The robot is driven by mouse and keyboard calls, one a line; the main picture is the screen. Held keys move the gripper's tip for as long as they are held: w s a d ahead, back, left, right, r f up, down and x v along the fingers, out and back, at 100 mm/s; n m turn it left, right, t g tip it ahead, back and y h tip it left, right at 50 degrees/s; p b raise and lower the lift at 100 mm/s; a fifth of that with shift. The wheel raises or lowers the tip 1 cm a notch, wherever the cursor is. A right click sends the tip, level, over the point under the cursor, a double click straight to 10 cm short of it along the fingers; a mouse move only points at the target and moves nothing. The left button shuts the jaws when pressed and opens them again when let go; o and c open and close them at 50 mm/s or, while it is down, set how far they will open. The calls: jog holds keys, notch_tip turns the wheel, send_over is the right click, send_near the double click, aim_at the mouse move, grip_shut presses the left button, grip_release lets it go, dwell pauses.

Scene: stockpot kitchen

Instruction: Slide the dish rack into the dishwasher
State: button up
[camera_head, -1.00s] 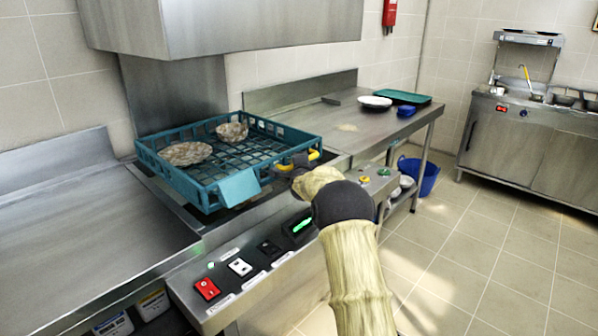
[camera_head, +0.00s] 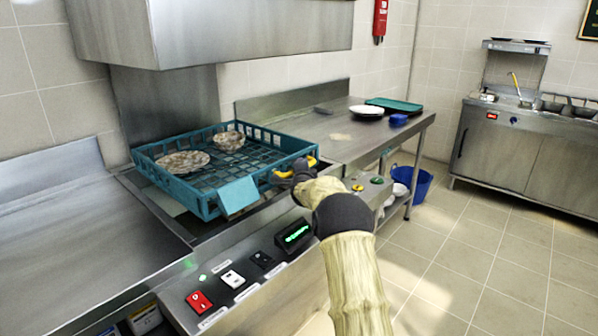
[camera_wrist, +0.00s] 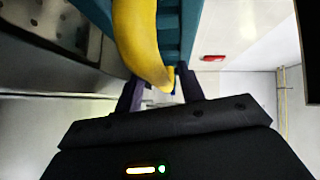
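The teal dish rack (camera_head: 205,198) sits at the wash bay under the steel hood, its near corner toward me. It holds a patterned plate (camera_head: 182,162) and a bowl (camera_head: 230,140), and a light blue panel (camera_head: 238,195) is on its near side. A yellow handle (camera_head: 312,162) is at its right corner. My gripper (camera_head: 290,173) is at this handle, partly hidden by my wrist. In the wrist view, the fingers of my gripper (camera_wrist: 160,90) stand apart on either side of the yellow handle (camera_wrist: 140,40), with small gaps visible. Firm contact cannot be made out.
The dishwasher hood (camera_head: 215,30) is raised above the rack. A control panel (camera_head: 250,275) with switches runs along the front. A steel counter (camera_head: 90,210) lies left; a right-hand table (camera_head: 335,140) holds a white plate and green tray. A blue bucket (camera_head: 413,185) stands on the floor.

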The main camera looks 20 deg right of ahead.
jog(key=shift+s+a, duration=0.1)
jog(key=shift+a, duration=0.25)
jog(key=v, duration=1.7)
jog(key=shift+d+b, duration=0.3)
jog(key=shift+b, duration=0.1)
jog(key=shift+s+a, duration=0.1)
jog(key=shift+s, duration=0.05)
